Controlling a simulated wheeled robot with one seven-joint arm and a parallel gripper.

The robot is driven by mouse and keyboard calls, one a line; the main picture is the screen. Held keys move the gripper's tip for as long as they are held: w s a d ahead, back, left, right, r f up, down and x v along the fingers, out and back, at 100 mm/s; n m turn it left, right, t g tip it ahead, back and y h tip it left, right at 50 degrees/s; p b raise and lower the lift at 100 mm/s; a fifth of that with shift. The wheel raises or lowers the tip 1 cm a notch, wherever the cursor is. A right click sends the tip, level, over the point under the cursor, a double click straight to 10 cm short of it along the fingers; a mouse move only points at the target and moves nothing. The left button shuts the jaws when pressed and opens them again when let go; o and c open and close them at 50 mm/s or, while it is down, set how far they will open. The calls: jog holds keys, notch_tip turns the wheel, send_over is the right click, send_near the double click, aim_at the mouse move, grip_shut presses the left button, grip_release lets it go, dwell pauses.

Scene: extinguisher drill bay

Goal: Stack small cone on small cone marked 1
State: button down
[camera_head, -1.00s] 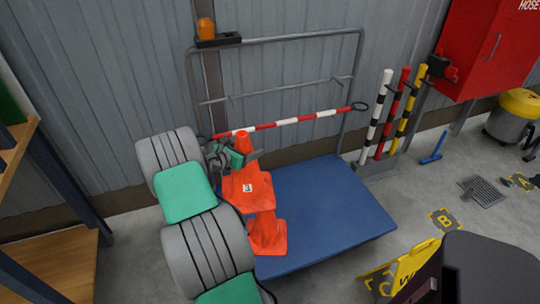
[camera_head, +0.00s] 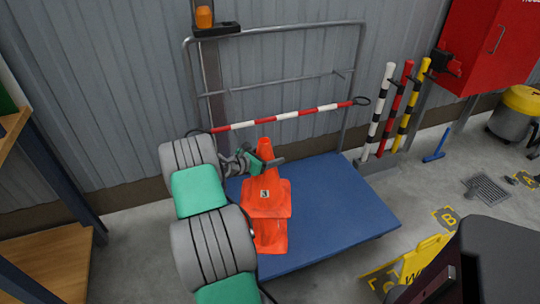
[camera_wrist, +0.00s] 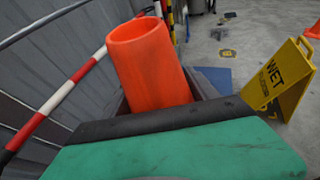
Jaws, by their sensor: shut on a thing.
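An orange cone (camera_head: 266,197) with a small white label hangs upright from my gripper (camera_head: 266,160), which is shut on its upper part. The label's mark is too small to read surely. A second orange cone (camera_head: 270,238) stands on the blue platform of the trolley (camera_head: 335,215). In the head view the held cone covers the second cone's top, and I cannot tell whether they touch. The wrist view shows only the held cone's open top (camera_wrist: 146,60) above my green gripper body; the second cone is hidden there.
A red-and-white bar (camera_head: 285,117) crosses the trolley's handle frame behind my gripper. Striped posts (camera_head: 388,110) stand to the right. A yellow wet-floor sign (camera_head: 420,262) is at the lower right. The platform's right half is clear.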

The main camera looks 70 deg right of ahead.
notch_tip(320, 180, down, 12)
jog(key=b, duration=0.9)
jog(key=shift+b, duration=0.3)
jog(key=shift+w, duration=0.15)
jog(key=shift+p, duration=0.55)
jog(key=shift+f, duration=0.1)
jog(key=shift+f+b, duration=4.6)
jog(key=shift+f, duration=2.15)
jog(key=c, duration=0.5)
grip_release()
jog(key=o, duration=0.3)
jog(key=shift+o, duration=0.2)
jog(key=shift+a, duration=0.1)
